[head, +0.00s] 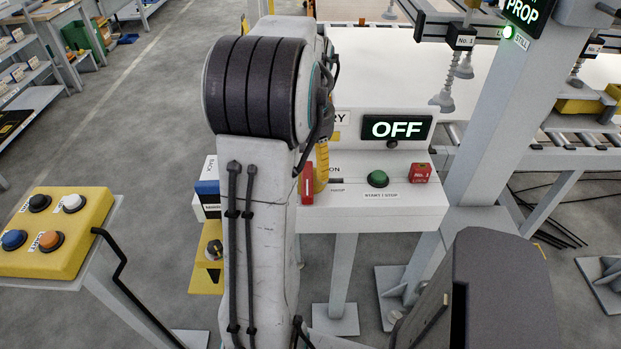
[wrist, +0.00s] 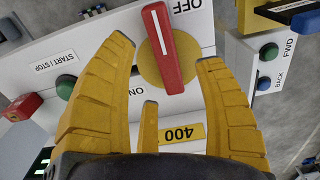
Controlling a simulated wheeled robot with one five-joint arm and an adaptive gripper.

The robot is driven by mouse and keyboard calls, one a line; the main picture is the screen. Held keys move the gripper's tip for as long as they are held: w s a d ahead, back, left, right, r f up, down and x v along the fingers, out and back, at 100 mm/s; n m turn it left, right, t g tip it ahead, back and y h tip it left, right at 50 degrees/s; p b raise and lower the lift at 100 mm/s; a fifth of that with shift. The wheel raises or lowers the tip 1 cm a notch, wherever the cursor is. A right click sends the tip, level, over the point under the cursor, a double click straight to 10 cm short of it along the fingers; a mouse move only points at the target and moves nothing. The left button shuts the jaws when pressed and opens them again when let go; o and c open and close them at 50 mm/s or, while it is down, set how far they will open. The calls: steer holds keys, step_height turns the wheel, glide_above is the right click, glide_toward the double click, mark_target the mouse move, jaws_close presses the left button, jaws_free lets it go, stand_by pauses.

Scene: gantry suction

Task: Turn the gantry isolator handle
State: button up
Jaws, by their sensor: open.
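The isolator handle (wrist: 162,48) is a red bar with a white line, on a round yellow plate (wrist: 153,75) on a white panel. OFF and ON labels stand beside it. In the wrist view my gripper (wrist: 165,50) is open, its yellow fingers on either side of the handle with a gap each side. I cannot tell how deep the fingers reach. In the head view my arm hides most of the isolator; a red part of the handle (head: 307,184) shows beside a yellow finger of my gripper (head: 322,166).
An OFF display (head: 396,128), a green START / STOP button (head: 377,179) and a red block (head: 420,172) are right of the arm. A BACK/FWD box (wrist: 268,65) is close by in the wrist view. A yellow button box (head: 50,232) stands at left.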

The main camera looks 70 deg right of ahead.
mark_target(311, 178)
steer(key=shift+f, duration=2.55)
steer(key=shift+c, duration=0.3)
steer(key=c, duration=1.2)
jaws_close()
